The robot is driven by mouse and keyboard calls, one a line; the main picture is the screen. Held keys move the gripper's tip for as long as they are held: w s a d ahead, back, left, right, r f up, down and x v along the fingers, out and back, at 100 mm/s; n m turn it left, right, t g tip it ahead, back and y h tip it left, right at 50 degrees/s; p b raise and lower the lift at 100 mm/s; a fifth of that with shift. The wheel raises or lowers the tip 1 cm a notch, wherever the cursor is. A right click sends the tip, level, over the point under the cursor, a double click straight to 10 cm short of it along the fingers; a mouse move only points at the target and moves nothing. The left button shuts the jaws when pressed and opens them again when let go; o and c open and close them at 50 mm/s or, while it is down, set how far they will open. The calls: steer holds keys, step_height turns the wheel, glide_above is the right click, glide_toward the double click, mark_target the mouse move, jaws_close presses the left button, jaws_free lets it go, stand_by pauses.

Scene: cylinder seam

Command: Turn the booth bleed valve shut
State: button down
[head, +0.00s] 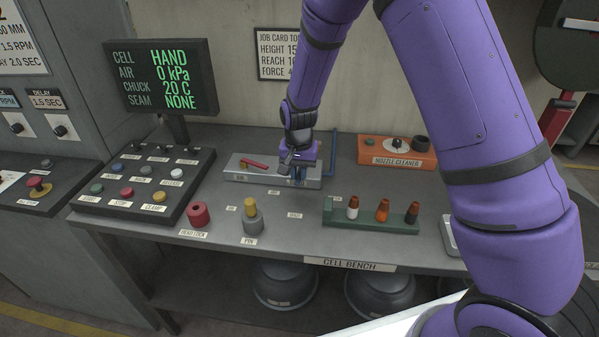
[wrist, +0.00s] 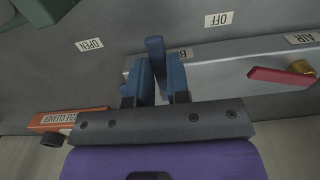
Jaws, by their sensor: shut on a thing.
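The grey valve block (head: 240,172) lies on the bench, with its label partly hidden behind my fingers in the wrist view. My gripper (head: 298,173) points down at the block's right end. In the wrist view my blue fingers (wrist: 160,68) are shut on a dark blue handle, the bleed valve handle (wrist: 155,48). Its tip shows beyond the fingers, over the block's edge. The OPEN label (wrist: 90,44) is to the left of the handle, and the OFF label (wrist: 218,19) is to its upper right. My gripper hides the rest of the handle.
A red air lever (wrist: 282,77) is on the same block, to the right in the wrist view. The orange nozzle cleaner (head: 380,158) stands right of the block. A green rack (head: 338,218) with several nozzles stands in front. The screen (head: 160,80) reads AIR 0 kPa.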

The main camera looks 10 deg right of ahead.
mark_target(299, 176)
steer(key=c, duration=1.1)
jaws_free()
steer(key=shift+r, duration=0.15)
step_height(299, 176, up, 11)
steer(key=shift+f, duration=0.2)
